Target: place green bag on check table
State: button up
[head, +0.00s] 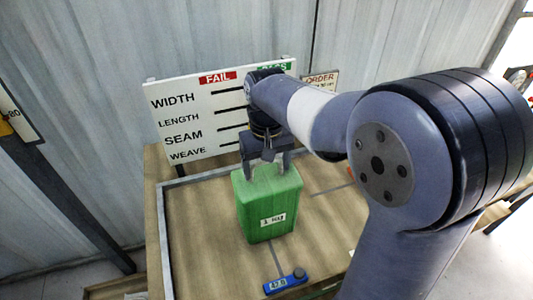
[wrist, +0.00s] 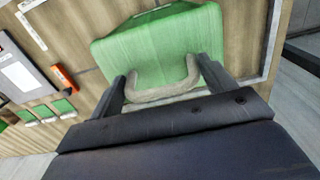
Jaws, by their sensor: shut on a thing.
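The green bag (head: 268,208) with a white "1 KG" label stands upright over the wooden check table (head: 195,235) in the head view. My gripper (head: 265,172) is above it, its fingers pointing down at the bag's top. In the wrist view, the green bag (wrist: 150,45) lies beyond my fingers, and its pale handle (wrist: 165,90) is between them. My gripper (wrist: 160,88) is shut on this handle. Whether the bag's base touches the table cannot be told.
A white board (head: 200,120) with FAIL and WIDTH, LENGTH, SEAM, WEAVE rows stands behind the table. A blue gauge (head: 285,282) lies in front of the bag. An orange item (wrist: 64,77) and green pieces (wrist: 45,112) show in the wrist view. Bare wood is left of the bag.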

jog(key=shift+f, duration=0.4)
jog(key=o, duration=2)
jog(key=shift+f, duration=0.15)
jog(key=shift+o, duration=0.2)
notch_tip(320, 180, up, 12)
jog(key=shift+r+b, duration=0.1)
jog(key=shift+b, duration=0.3)
